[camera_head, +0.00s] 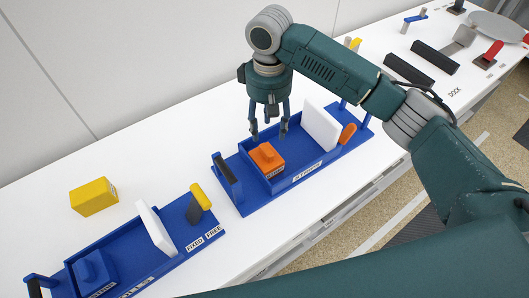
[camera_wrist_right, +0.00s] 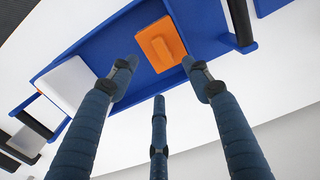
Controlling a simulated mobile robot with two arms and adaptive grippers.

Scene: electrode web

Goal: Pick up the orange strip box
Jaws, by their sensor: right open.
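The orange strip box (camera_head: 262,163) sits inside the blue tray fixture marked STRIPS (camera_head: 311,174), toward its left end. It has a raised block on top and a label on its front. In the right wrist view the orange box (camera_wrist_right: 170,50) shows beyond the fingers, near the blue tray wall (camera_wrist_right: 62,52). My right gripper (camera_head: 269,132) is open, pointing down above and slightly behind the box, with nothing between its fingers. In the right wrist view the open fingers (camera_wrist_right: 160,85) are spread below the box in the picture. My left gripper is not in view.
A white plate (camera_head: 321,126) stands upright right of the box, with an orange handle (camera_head: 347,134) beyond it. A black handle (camera_head: 226,168) is at the tray's left end. A second blue fixture (camera_head: 130,258) and a yellow block (camera_head: 94,196) lie to the left.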

